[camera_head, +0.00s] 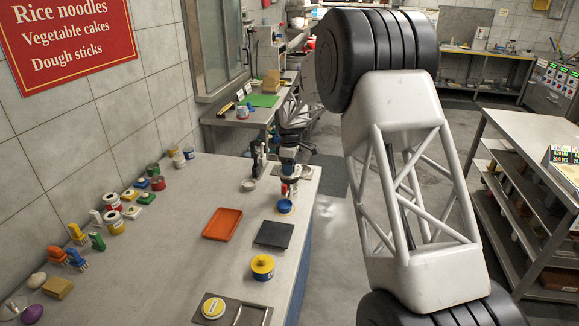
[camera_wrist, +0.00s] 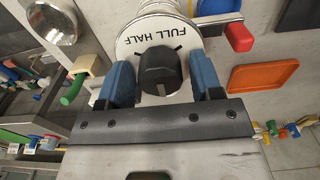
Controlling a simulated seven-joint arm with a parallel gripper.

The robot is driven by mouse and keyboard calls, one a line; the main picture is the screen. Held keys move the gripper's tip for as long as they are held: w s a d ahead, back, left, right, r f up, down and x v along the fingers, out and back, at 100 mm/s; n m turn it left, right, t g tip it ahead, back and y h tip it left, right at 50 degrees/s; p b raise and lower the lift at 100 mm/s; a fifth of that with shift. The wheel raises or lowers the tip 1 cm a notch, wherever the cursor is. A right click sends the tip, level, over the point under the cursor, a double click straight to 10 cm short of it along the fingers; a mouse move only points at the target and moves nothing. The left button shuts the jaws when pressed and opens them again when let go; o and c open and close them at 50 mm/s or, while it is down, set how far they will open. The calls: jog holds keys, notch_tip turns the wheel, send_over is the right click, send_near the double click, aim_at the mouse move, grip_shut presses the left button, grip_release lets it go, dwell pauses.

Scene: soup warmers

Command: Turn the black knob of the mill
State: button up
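The mill's black knob (camera_wrist: 160,66) is in the wrist view, on a round white dial plate (camera_wrist: 131,42) whose words FULL and HALF read upside down. A red block (camera_wrist: 239,38) sticks out beside the dial. My gripper (camera_wrist: 162,80) has one blue finger on each side of the knob, with a narrow gap visible at both sides; it looks open around it. Contact cannot be told for sure. In the head view the mill (camera_head: 291,170) seems to be the small upright machine at the counter's far right edge; the knob cannot be made out there.
An orange tray (camera_head: 223,223), a dark mat (camera_head: 274,234), a blue bowl (camera_head: 284,206) and a yellow-lidded pot (camera_head: 262,266) lie near the mill. A green-handled part (camera_wrist: 72,90) is left of my fingers.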

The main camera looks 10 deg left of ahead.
jog(key=c, duration=0.7)
jog(key=shift+m, duration=0.3)
jog(key=m, duration=1.6)
jog(key=shift+m, duration=0.4)
jog(key=m, duration=0.6)
jog(key=shift+m, duration=0.3)
